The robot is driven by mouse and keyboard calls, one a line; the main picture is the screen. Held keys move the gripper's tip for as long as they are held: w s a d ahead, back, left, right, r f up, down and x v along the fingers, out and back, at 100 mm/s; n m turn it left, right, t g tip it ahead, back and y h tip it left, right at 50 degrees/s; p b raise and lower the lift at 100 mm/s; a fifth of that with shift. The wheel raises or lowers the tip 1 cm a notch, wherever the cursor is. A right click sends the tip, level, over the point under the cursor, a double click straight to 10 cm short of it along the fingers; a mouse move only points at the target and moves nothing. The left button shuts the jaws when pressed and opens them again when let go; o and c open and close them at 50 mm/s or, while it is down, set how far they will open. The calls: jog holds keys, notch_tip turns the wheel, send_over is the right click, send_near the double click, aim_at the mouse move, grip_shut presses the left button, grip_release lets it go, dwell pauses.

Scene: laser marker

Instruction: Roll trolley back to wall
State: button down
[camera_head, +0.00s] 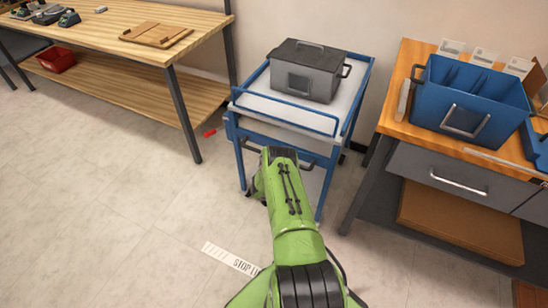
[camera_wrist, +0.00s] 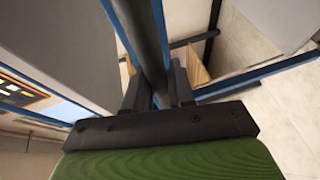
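The trolley (camera_head: 240,125) has a blue frame and pale shelves and stands near the wall, between a wooden workbench and a drawer bench. A grey lidded metal box (camera_head: 306,72) sits on its top. A dark handle bar (camera_head: 312,158) crosses the trolley's front side. My green arm reaches to this bar in the head view, where its own links hide the fingers. In the wrist view my gripper (camera_wrist: 162,88) has one finger on each side of the dark bar (camera_wrist: 146,40), with no clear gap seen. The trolley's wheels are mostly hidden.
The wall (camera_head: 262,25) is close behind the trolley. The wooden workbench (camera_head: 110,35) is at left, the drawer bench (camera_head: 395,130) with a blue bin (camera_head: 470,98) close at right. A small red object (camera_head: 209,132) lies on the floor by the trolley. A floor label (camera_head: 232,260) is in front.

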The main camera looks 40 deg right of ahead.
jog(key=c, duration=1.1)
grip_release()
jog(key=shift+w+d, duration=0.1)
jog(key=shift+d, duration=0.25)
jog(key=shift+o, duration=0.2)
jog(key=shift+a, duration=0.1)
jog(key=p+v, duration=1)
jog(key=v, duration=0.5)
jog(key=shift+s+a+r, duration=0.2)
jog(key=shift+a+r, duration=0.05)
